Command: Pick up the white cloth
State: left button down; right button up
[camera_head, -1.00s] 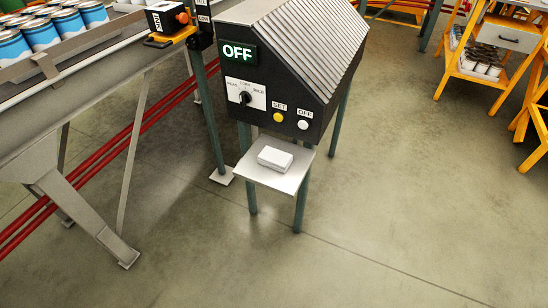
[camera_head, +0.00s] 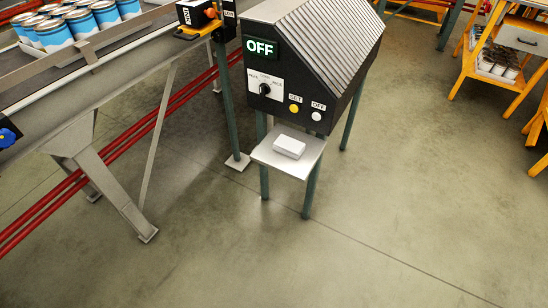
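The white cloth (camera_head: 289,147) is a small folded block. It lies on a light grey shelf (camera_head: 300,168) at the front of a dark machine. Neither of my grippers shows in the head view, so nothing is seen touching the cloth.
The dark machine (camera_head: 330,60) has an OFF display, a dial and two buttons, and stands on green legs. A conveyor (camera_head: 60,115) with blue and white cans (camera_head: 75,25) runs along the left. An orange shelf cart (camera_head: 490,60) stands at the upper right. The floor in front (camera_head: 330,260) is clear.

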aim_at(290, 147)
jog(key=u, duration=0.45)
jog(key=k, duration=1)
jog(key=z, duration=0.55)
jog(key=i, duration=1.95)
jog(key=u, duration=0.8)
